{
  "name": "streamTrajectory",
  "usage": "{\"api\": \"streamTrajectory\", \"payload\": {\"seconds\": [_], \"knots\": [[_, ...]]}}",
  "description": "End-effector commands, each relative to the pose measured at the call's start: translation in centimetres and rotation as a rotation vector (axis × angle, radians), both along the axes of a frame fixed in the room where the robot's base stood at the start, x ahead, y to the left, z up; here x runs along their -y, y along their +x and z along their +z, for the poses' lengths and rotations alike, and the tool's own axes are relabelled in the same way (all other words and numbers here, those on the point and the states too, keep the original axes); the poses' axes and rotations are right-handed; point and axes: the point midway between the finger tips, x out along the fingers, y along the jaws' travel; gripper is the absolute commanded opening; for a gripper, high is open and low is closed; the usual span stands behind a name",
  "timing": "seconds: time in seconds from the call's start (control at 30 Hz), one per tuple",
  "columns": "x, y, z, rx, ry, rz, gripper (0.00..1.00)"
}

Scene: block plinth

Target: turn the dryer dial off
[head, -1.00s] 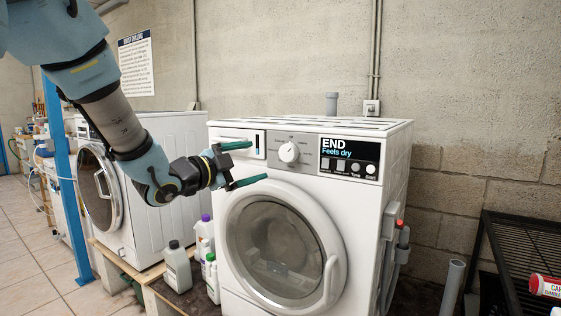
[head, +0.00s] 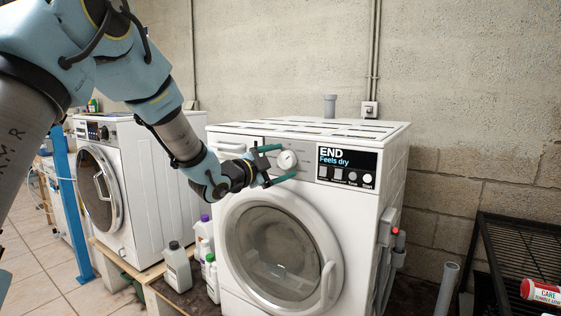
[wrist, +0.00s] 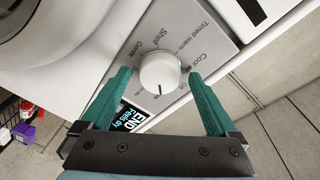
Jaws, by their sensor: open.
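The dryer dial (head: 287,159) is a round white knob on the grey control panel of the white dryer (head: 370,225). It also shows in the wrist view (wrist: 160,72), with a dark pointer line and printed labels around it. The display (head: 347,160) right of the dial reads "END Feels dry". My gripper (head: 283,163) has two green fingers and is open at the dial. In the wrist view my gripper (wrist: 158,75) has one finger on each side of the dial, with visible gaps. The wrist view cannot settle how deep the fingertips reach.
A second white machine (head: 150,180) stands to the left. Bottles (head: 178,267) stand between the machines. A black rack (head: 525,250) is at the right, with a red and white container (head: 541,291) on it. The dryer's round door (head: 275,250) is below the panel.

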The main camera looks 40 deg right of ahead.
Motion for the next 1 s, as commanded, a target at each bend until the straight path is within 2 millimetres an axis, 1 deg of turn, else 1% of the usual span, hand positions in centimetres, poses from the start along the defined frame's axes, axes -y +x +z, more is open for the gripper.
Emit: {"api": "streamTrajectory", "payload": {"seconds": [0.1,0.83,0.87,1.0], "knots": [[-0.02,0.0,-0.01,0.0,0.0,0.0,0.93],[-0.06,-0.02,-0.04,-0.001,0.001,-0.001,0.11],[-0.06,-0.02,-0.04,-0.001,0.001,0.0,0.09],[-0.06,-0.01,-0.09,-0.007,-0.001,0.0,0.09]]}}
